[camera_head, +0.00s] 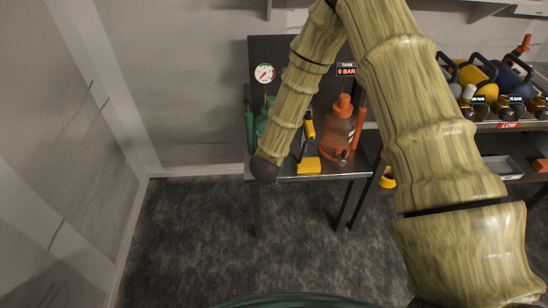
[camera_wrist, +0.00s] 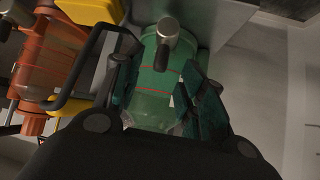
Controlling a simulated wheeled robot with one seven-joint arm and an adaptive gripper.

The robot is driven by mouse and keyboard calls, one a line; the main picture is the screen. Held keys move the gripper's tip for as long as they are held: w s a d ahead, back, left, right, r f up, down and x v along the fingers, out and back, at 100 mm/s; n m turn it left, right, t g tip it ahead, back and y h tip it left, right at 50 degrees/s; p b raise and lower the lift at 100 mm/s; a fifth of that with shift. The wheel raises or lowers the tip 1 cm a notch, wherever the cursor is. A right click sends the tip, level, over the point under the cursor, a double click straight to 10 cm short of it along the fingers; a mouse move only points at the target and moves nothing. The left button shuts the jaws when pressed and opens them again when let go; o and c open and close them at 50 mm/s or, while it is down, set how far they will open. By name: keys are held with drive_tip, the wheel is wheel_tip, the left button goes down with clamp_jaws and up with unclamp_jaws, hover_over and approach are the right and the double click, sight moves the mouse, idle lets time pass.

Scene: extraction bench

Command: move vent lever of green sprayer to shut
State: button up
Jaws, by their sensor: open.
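The green sprayer (camera_head: 261,122) stands on the bench at the left, mostly hidden behind my arm in the head view. In the wrist view its green body (camera_wrist: 154,82), with thin red lines, fills the middle. A grey metal lever-like part (camera_wrist: 172,38) with a rounded end sticks out from it toward the camera; I cannot tell its vent setting. My gripper (camera_wrist: 160,88) is open, with one dark green finger at each side of the green body in the picture. The metal part lies beyond the fingertips, apart from them. In the head view the gripper's fingers are hidden.
An orange sprayer (camera_head: 338,128) stands to the right on the bench, with a yellow block (camera_head: 308,165) and a yellow-black tool (camera_head: 308,126) between. A black loop handle (camera_wrist: 88,62) is close to the left finger. A gauge (camera_head: 264,73) hangs behind. Floor in front is clear.

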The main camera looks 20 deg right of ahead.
drive_tip(key=v, duration=0.6)
idle(0.4)
drive_tip(key=s+f+n+g+y+p, duration=0.1)
drive_tip(key=s+f+n+g, duration=0.1)
drive_tip(key=s+f, duration=0.5)
drive_tip(key=s+f+n+g+y+p, duration=0.15)
drive_tip(key=s+f, duration=0.25)
drive_tip(key=s, duration=0.5)
drive_tip(key=s+f+n+g+y, duration=0.1)
drive_tip(key=s+f+g, duration=0.1)
drive_tip(key=s, duration=0.9)
drive_tip(key=s+f+g+y+p, duration=0.1)
drive_tip(key=s+f+g, duration=0.2)
drive_tip(key=s, duration=0.9)
drive_tip(key=shift+s+n, duration=0.2)
drive_tip(key=shift+n, duration=0.15)
drive_tip(key=shift+d, duration=0.1)
